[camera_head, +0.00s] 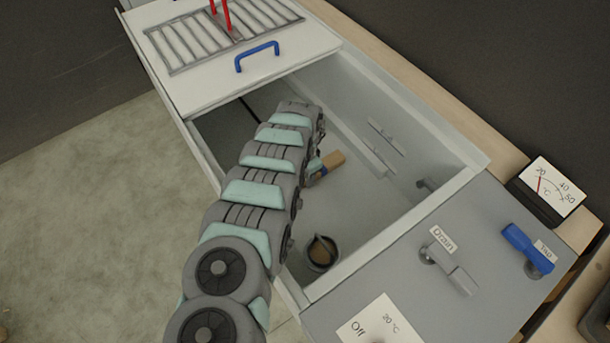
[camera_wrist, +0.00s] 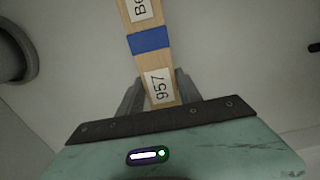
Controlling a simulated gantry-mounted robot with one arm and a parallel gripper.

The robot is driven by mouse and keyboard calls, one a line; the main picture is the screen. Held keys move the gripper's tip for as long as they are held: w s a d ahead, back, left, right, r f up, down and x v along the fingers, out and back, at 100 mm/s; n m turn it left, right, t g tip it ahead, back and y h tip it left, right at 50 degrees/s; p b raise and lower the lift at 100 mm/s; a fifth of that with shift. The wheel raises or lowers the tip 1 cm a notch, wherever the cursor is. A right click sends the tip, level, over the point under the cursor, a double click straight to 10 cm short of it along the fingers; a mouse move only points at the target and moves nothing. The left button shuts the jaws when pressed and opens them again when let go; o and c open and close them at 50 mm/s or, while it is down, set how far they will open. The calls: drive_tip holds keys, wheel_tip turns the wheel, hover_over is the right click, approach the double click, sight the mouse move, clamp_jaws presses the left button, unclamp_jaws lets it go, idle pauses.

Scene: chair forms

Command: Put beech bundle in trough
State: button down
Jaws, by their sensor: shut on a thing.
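The beech bundle (camera_wrist: 153,60) is a pale wooden strip with a blue band and white labels, one reading "957". In the wrist view it points away from my gripper (camera_wrist: 160,92), whose two fingers are shut on its near end. In the head view a short piece of the bundle (camera_head: 332,160) shows beside my arm, inside the outline of the open trough (camera_head: 350,232). My arm hides most of the gripper there. I cannot tell whether the bundle touches the trough floor.
A white lid with a blue handle (camera_head: 257,55) covers the trough's far end, with a slatted rack (camera_head: 222,33) on it. A round drain fitting (camera_head: 321,252) is on the floor. A grey panel with a drain lever (camera_head: 452,268), blue lever (camera_head: 528,249) and gauge (camera_head: 551,188) lies at right.

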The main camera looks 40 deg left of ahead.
drive_tip(key=shift+w+r, duration=0.1)
drive_tip(key=c, duration=0.8)
unclamp_jaws()
wheel_tip(320, 180, up, 12)
drive_tip(key=p, duration=0.4)
